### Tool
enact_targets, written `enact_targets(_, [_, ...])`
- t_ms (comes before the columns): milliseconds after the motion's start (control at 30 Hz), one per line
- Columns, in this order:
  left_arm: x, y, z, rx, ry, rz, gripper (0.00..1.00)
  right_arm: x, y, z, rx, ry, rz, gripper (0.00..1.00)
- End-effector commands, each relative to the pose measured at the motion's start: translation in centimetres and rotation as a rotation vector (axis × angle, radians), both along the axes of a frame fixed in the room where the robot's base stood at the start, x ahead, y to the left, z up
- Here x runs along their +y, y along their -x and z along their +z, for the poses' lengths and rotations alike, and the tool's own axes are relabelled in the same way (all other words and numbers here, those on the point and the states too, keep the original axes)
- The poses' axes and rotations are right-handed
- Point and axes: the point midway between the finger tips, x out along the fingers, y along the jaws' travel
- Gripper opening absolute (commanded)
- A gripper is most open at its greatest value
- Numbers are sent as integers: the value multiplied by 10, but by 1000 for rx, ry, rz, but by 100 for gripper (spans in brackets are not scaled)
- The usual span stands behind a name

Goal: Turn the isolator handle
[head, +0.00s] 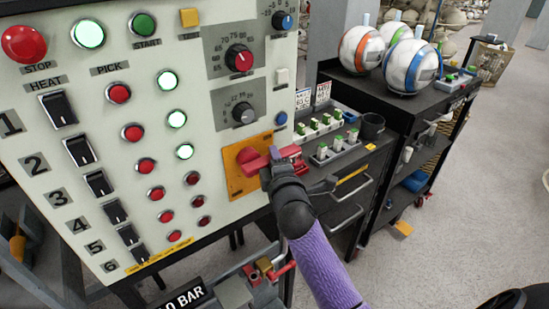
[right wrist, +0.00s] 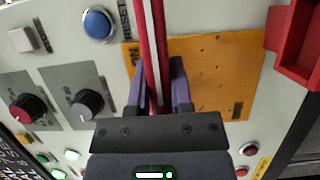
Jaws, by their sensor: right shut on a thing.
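The isolator handle is a red lever (head: 250,160) with a pale stripe along it, set on an orange plate (head: 236,184) at the lower right of the white control panel. My right gripper (head: 272,160) is at the handle. In the right wrist view, the red handle (right wrist: 154,40) passes between the purple fingers of my right gripper (right wrist: 160,90), which are shut on it. The orange plate (right wrist: 215,80) lies behind. The handle's pivot is hidden in the right wrist view. My left gripper is not in view.
The panel holds a red stop button (head: 24,43), black switches (head: 79,151), lit green buttons and a red-centred dial (head: 239,58). A blue button (right wrist: 99,23) is close to the plate. A black cart (head: 405,110) carrying balls stands right. Open floor lies further right.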

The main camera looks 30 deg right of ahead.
Motion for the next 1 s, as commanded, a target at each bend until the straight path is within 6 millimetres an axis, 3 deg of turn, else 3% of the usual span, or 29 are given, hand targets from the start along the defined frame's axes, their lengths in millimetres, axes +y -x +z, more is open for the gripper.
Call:
enact_targets(367, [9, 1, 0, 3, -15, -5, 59, 0, 0, -1, 2, 0, 0, 0])
enact_targets(1000, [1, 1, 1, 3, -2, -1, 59, 0, 0, -1, 4, -9, 0, 0])
